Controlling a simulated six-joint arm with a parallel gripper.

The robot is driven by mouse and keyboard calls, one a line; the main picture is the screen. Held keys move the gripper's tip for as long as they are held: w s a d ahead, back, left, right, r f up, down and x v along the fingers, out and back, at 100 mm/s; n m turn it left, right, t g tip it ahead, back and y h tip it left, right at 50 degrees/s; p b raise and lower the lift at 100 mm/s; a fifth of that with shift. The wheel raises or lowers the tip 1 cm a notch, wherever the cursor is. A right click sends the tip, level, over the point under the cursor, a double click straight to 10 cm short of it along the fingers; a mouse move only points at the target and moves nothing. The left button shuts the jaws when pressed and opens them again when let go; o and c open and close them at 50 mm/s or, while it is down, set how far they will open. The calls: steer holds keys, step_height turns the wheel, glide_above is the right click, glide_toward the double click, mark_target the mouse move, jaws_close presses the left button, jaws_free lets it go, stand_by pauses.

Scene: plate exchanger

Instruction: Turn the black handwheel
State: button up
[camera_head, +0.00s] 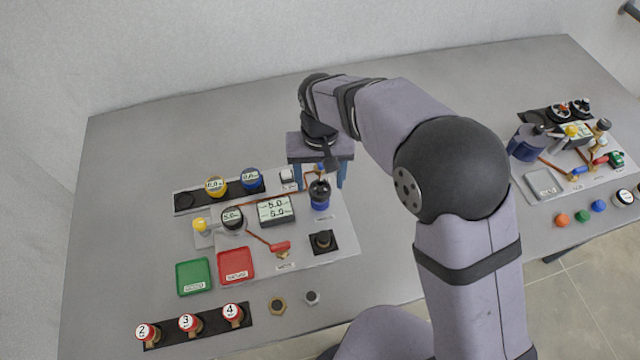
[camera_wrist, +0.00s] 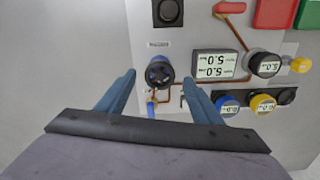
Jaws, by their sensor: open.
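The black handwheel (camera_head: 319,189) sits on top of a blue valve body on the near grey panel. In the wrist view the handwheel (camera_wrist: 158,74) shows from above, round with notches. My gripper (camera_head: 318,180) is open and empty just behind the handwheel in the head view, pointing down. In the wrist view the blue fingers of my gripper (camera_wrist: 160,79) appear one on each side of the handwheel, tips in line with its sides. No contact shows, and the height gap cannot be told. The base of the valve is partly hidden.
A digital display (camera_head: 276,210) and a black round gauge (camera_head: 232,218) sit left of the valve. A black square fitting (camera_head: 323,241) is in front. A red valve lever (camera_head: 280,247) and copper pipes are near. The table (camera_head: 150,130) behind is clear.

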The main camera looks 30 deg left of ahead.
mark_target(320, 189)
steer(key=shift+r+b, duration=0.5)
steer(key=shift+r, duration=1.8)
steer(key=w+d+m, duration=0.2)
steer(key=d, duration=0.8)
steer(key=w+d+m, duration=0.1)
steer(key=w+d, duration=0.1)
steer(key=d, duration=0.9)
steer(key=s+d+f+m, duration=0.2)
steer(key=s+d, duration=0.3)
steer(key=d, duration=0.3)
steer(key=s+d+f+m, duration=0.1)
steer(key=s+d+f, duration=0.1)
steer(key=s+d, duration=0.3)
steer(key=d, duration=0.3)
steer(key=shift+d+m, duration=0.4)
